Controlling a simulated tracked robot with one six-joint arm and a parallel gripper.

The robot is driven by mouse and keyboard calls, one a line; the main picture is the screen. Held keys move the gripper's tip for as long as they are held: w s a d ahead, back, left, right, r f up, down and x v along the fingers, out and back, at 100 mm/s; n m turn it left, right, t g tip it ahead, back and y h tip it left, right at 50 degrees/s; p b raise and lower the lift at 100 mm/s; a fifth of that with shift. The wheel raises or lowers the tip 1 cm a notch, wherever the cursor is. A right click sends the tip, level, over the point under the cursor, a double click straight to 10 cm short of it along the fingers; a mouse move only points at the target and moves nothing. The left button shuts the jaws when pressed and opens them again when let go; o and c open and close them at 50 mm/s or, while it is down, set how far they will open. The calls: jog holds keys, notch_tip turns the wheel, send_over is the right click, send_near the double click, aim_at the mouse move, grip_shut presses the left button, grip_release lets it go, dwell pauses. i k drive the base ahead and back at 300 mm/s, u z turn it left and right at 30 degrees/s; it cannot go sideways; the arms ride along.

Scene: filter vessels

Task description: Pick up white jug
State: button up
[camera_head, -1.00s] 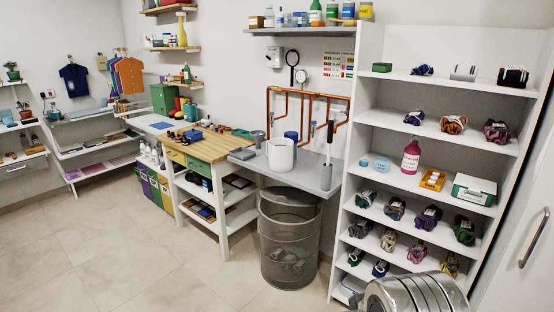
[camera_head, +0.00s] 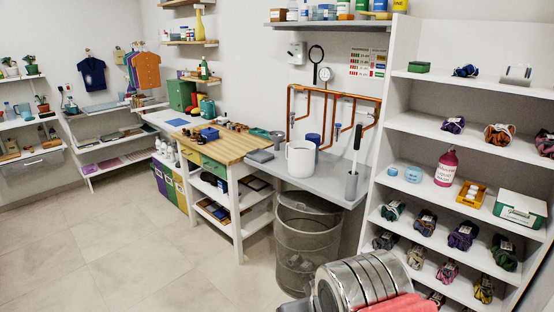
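The white jug (camera_head: 300,159) stands upright on the grey counter (camera_head: 340,187) by the back wall, its open top facing up. A blue container (camera_head: 313,140) stands just behind it and partly hidden by it. Part of my arm, silver and ribbed with a red piece, shows at the bottom right, well in front of and apart from the jug. My gripper's fingertips are not in the picture.
A wire-mesh bin (camera_head: 304,240) stands below the counter's front. A wooden-topped workbench (camera_head: 232,146) adjoins on the left. A dark-handled upright tool (camera_head: 354,165) stands right of the jug. A full white shelf (camera_head: 390,120) bounds the right. The floor (camera_head: 110,240) at left is clear.

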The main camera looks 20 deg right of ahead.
aim_at(300, 155)
jog(key=u, duration=0.4)
jog(key=i, duration=0.75)
jog(key=u, duration=0.35)
jog(key=i, duration=1.5)
jog(key=z, duration=0.7)
jog(key=i, duration=0.65)
jog(key=z, duration=0.65)
jog(key=i, duration=0.45)
jog(key=z, duration=0.25)
